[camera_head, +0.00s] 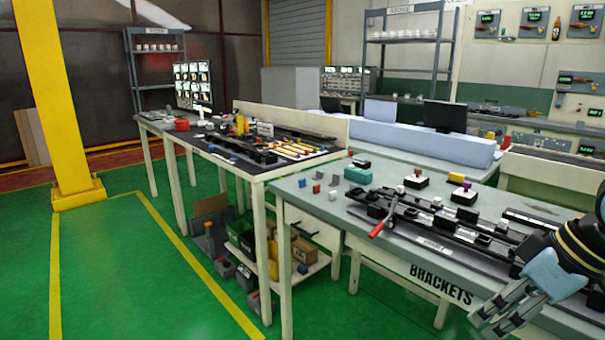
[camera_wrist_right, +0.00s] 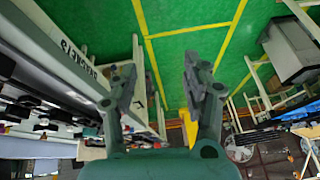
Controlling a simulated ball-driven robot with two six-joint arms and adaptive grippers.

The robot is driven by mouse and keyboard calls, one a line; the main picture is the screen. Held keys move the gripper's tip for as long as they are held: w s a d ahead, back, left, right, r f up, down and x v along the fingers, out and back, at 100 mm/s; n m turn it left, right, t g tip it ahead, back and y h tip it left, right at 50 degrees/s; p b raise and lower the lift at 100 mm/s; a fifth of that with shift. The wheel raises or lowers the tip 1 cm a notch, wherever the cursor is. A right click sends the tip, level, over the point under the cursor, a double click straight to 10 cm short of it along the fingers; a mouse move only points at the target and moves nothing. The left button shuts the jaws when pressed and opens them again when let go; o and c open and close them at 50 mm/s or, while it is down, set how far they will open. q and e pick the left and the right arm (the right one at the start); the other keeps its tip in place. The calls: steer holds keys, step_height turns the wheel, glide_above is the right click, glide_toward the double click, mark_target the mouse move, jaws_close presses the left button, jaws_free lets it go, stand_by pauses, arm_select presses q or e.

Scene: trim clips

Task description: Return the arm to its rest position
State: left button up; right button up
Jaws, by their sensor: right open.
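My right gripper (camera_head: 507,312) is at the lower right of the head view, at the front edge of the workbench (camera_head: 325,215) marked BRACKETS. In the right wrist view, the same gripper (camera_wrist_right: 158,85) has its two fingers spread apart with nothing between them. Green floor (camera_wrist_right: 180,60) shows behind the fingers. My right arm (camera_head: 585,240) comes in from the right edge of the head view. My left gripper does not show in either view.
A black rail fixture (camera_head: 440,222) with a red-handled clamp (camera_head: 381,222) lies on the workbench. Small colored blocks (camera_head: 317,188) and a green block (camera_head: 358,175) sit toward its left end. A yellow column (camera_head: 55,100) stands at the left. The green floor (camera_head: 130,270) at front left is open.

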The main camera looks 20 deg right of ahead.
steer(key=s+d+f+m+h+b, duration=0.1)
steer(key=s+d+f+m+b, duration=0.15)
steer(key=f, duration=0.85)
steer(key=s+d+f+m+g+b, duration=0.1)
steer(key=s+f+m, duration=0.15)
steer(key=f, duration=0.85)
steer(key=s+d+f+m+h+b, duration=0.1)
steer(key=s+f+b, duration=0.15)
steer(key=f, duration=0.75)
steer(key=s+a+f, duration=0.3)
steer(key=s+f, duration=0.4)
steer(key=s, duration=0.2)
steer(key=s+a+f+n+g+h+b, duration=0.1)
steer(key=s+a+f, duration=0.3)
steer(key=s+f, duration=0.4)
steer(key=s+a+f+n+g+b, duration=0.1)
steer(key=s+a+f, duration=0.2)
steer(key=s+f, duration=0.4)
steer(key=s, duration=0.3)
steer(key=shift+a+f+h, duration=0.15)
steer(key=shift+a+h, duration=0.15)
steer(key=shift+w+d, duration=0.1)
steer(key=shift+w, duration=0.3)
steer(key=shift+c, duration=0.2)
